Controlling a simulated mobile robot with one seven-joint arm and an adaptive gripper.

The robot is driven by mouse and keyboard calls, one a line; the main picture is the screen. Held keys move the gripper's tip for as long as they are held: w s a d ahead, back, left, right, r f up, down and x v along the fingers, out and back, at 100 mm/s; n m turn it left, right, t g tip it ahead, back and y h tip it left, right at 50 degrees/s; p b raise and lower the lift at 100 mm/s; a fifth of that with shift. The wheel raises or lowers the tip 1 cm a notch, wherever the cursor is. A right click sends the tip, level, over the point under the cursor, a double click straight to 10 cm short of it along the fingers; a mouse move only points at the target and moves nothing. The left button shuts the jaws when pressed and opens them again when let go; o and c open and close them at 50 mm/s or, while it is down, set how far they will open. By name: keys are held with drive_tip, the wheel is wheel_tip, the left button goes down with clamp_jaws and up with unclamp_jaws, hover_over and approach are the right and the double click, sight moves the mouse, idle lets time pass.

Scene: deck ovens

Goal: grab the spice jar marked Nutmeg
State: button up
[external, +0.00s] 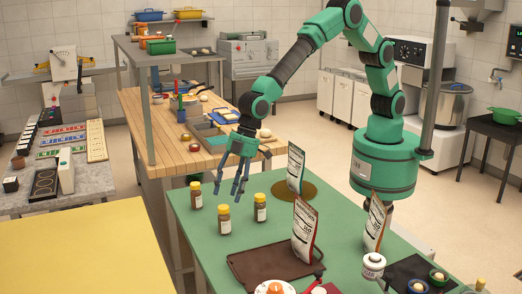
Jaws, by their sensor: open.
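Three small spice jars with yellow lids, brown contents and pale labels stand upright on the green table (345,272). One is at the left (196,196), one in the front middle (224,220) and one at the right (260,208). The label print is too small to read, so I cannot tell which is Nutmeg. My gripper (239,189) points down with its fingers apart, open and empty. In the picture it appears between the three jars, just behind the front middle one. No contact with a jar shows, and its exact height is unclear.
Three stand-up pouches rise from the table: one behind the jars (295,169), one by the brown tray (252,265), one near my base (376,222). A white jar (373,266) and a dark tray (402,269) with small bowls are at front right. A wooden counter (150,130) lies behind.

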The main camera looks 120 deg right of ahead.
sight(226, 205)
drive_tip(key=shift+x, duration=1.45)
drive_tip(key=shift+b+x, duration=0.8)
drive_tip(key=shift+x, duration=1.85)
drive_tip(key=shift+d, duration=0.15)
drive_tip(key=c, duration=1.3)
drive_tip(key=shift+r, duration=0.1)
drive_tip(key=shift+r+p, duration=0.95)
drive_tip(key=shift+r, duration=4)
